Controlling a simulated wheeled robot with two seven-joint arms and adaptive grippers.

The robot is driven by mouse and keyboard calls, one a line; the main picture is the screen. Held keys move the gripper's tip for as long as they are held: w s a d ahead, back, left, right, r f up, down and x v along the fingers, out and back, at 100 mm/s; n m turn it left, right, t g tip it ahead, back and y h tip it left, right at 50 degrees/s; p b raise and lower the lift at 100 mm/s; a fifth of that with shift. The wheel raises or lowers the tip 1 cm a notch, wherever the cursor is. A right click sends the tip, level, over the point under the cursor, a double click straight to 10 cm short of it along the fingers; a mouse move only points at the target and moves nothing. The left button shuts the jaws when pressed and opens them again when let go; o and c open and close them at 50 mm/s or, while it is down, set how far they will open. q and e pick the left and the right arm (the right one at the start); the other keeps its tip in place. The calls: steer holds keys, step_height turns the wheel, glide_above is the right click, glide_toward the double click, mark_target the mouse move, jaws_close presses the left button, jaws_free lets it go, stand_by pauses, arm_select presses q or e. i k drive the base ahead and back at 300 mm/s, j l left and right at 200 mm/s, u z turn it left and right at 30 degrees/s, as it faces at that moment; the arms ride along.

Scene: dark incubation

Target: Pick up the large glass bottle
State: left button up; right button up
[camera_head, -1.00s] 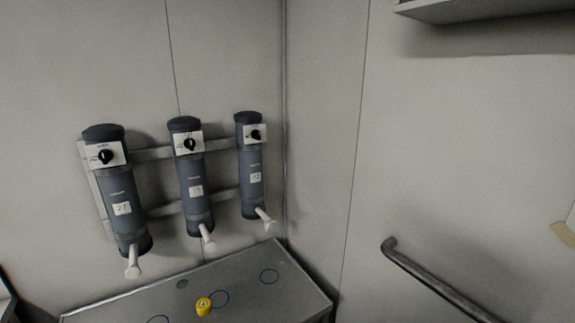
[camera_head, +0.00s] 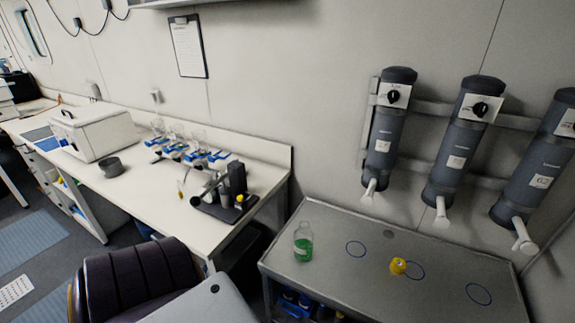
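A clear glass bottle (camera_head: 303,242) with green liquid in its lower part stands upright on the left end of the grey metal bench (camera_head: 340,222). A yellow cap-like object (camera_head: 398,266) lies on the same bench, to the right of the bottle, near the middle blue circle. Neither of my grippers shows in the head view.
Three dark cylindrical dispensers (camera_head: 460,140) with white spouts hang on the wall above the bench. A long white counter (camera_head: 130,185) on the left carries a white box (camera_head: 100,135), glassware and a microscope-like device (camera_head: 228,192). A dark chair (camera_head: 135,275) stands in front of it.

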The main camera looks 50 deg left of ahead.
mark_target(303, 237)
steer(key=u, duration=1.45)
steer(key=z, duration=1)
steer(key=i+l+u, duration=0.1)
steer(key=l+u, duration=0.2)
steer(key=i+l+u, duration=0.1)
steer(key=l+u, duration=0.45)
steer(key=l, duration=0.15)
